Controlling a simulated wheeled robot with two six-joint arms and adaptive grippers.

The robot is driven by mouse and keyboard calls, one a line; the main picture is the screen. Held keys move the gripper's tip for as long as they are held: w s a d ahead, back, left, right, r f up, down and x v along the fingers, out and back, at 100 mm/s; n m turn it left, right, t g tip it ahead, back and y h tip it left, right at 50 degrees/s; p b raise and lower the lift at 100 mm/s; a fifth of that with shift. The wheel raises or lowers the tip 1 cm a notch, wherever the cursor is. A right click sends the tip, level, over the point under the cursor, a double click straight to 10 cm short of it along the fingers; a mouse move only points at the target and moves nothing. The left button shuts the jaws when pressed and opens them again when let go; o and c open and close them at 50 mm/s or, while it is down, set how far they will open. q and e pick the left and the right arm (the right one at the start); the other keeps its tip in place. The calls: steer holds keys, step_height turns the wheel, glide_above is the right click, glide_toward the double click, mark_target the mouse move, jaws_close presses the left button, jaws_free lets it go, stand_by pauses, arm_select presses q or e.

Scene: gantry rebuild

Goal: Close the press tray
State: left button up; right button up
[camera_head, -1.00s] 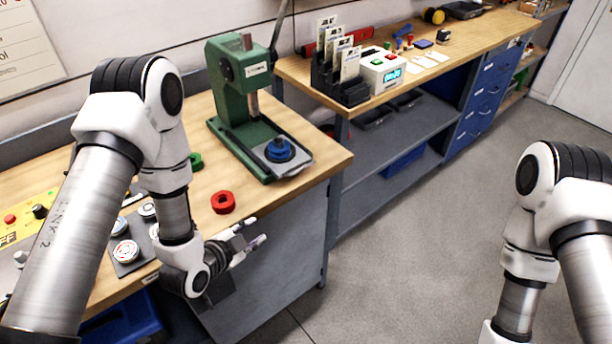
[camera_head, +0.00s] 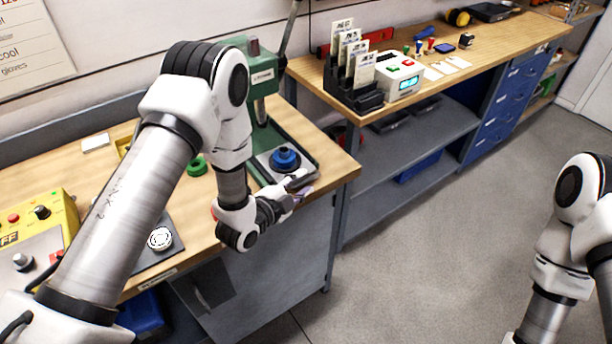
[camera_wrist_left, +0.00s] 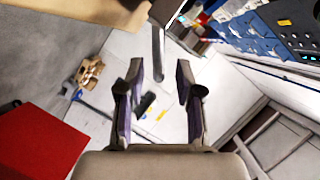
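The green press (camera_head: 262,75) stands on the wooden bench. Its grey tray (camera_head: 265,167) lies out in front of the column with a round blue piece (camera_head: 285,158) on it. My left gripper (camera_head: 304,184) is at the tray's front edge, by the bench edge; I cannot tell whether it touches. In the left wrist view my left gripper (camera_wrist_left: 159,75) is open with nothing between its fingers. I cannot make out the tray in that view. My left arm covers part of the press. My right gripper is out of view.
A green ring (camera_head: 196,166) lies on the bench left of the press. A red ring is mostly hidden behind my left wrist. A yellow control box (camera_head: 55,215) stands at the left. A second bench (camera_head: 400,95) holds a card rack (camera_head: 352,85). Floor to the right is clear.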

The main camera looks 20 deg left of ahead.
mark_target(273, 157)
arm_select(q)
steer(key=x, duration=0.2)
steer(key=shift+w+d+f, duration=0.1)
steer(key=shift+w+f, duration=0.1)
steer(key=shift+f, duration=0.05)
steer(key=shift+s+r, duration=0.1)
steer(key=shift+s, duration=0.1)
steer(key=shift+c, duration=1.4)
jaws_close()
steer(key=w+a+b, duration=0.1)
steer(key=w+a, duration=0.1)
steer(key=a, duration=0.1)
steer(key=w+a+b, duration=0.1)
steer(key=w+a, duration=0.1)
steer(key=a, duration=0.1)
steer(key=w+a+b, duration=0.1)
steer(key=w+a, duration=0.2)
steer(key=shift+a+b, duration=0.1)
steer(key=shift+b, duration=0.25)
steer(key=shift+w+a, duration=0.2)
steer(key=shift+a, duration=0.05)
steer(key=shift+r, duration=0.2)
steer(key=shift+o, duration=1.4)
jaws_free()
steer(key=shift+w, duration=0.1)
steer(key=shift+w+f, duration=0.1)
steer(key=shift+f, duration=0.1)
